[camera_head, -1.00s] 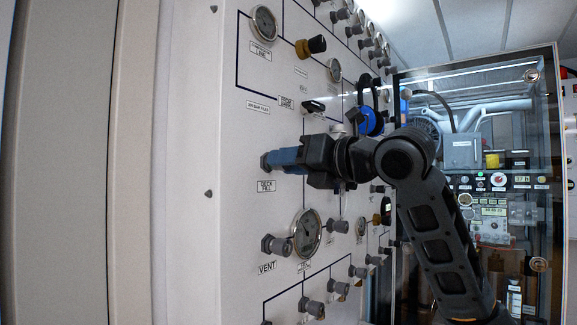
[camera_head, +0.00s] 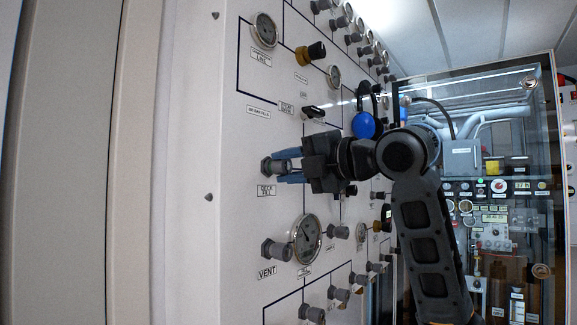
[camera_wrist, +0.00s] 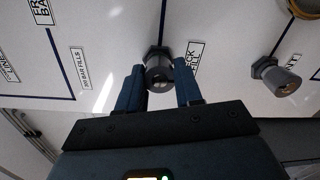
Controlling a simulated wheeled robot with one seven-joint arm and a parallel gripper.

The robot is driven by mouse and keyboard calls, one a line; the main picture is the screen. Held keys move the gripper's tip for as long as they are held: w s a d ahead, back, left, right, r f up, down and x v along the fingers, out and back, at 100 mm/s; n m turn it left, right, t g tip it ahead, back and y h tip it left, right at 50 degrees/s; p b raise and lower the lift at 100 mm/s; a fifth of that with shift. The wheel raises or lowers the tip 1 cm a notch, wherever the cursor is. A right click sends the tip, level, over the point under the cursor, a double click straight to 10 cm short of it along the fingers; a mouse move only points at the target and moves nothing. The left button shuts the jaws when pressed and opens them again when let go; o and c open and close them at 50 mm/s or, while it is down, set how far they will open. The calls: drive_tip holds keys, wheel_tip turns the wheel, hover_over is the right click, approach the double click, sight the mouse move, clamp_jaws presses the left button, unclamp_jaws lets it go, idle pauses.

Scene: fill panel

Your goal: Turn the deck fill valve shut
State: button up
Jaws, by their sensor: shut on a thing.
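The deck fill valve (camera_head: 268,167) is a dark grey knob on the pale panel, just above its "DECK FILL" label (camera_head: 267,190). My gripper (camera_head: 284,170) reaches it from the right with its two blue fingers. In the wrist view, the valve knob (camera_wrist: 158,70) sits between the fingertips of my gripper (camera_wrist: 158,86), one finger on each side. The gripper is shut on the knob. The fingers hide part of the knob's sides, and no position mark on it can be made out.
Below are the vent knob (camera_head: 272,250) and a round gauge (camera_head: 306,239). Above are a black-handled valve (camera_head: 314,112) and a brass-and-black knob (camera_head: 311,53). A blue round part (camera_head: 364,125) is behind my wrist. A glass-fronted cabinet (camera_head: 480,110) stands at the right.

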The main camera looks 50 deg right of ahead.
drive_tip(key=m+p, duration=0.1)
drive_tip(key=m, duration=0.4)
drive_tip(key=m+p, duration=0.2)
drive_tip(key=m, duration=0.2)
drive_tip(key=shift+m+y, duration=0.3)
drive_tip(key=m+p, duration=0.2)
drive_tip(key=m, duration=0.2)
drive_tip(key=shift+p, duration=0.3)
drive_tip(key=m+p, duration=0.3)
drive_tip(key=m, duration=0.2)
drive_tip(key=shift+m+y, duration=0.3)
drive_tip(key=m+p, duration=0.2)
drive_tip(key=m, duration=0.1)
drive_tip(key=shift+m+t, duration=0.3)
drive_tip(key=m, duration=0.3)
drive_tip(key=shift+f+m+p, duration=0.2)
drive_tip(key=shift+m+p, duration=0.1)
drive_tip(key=shift+m, duration=0.1)
drive_tip(key=m, duration=0.8)
drive_tip(key=shift+m, duration=0.7)
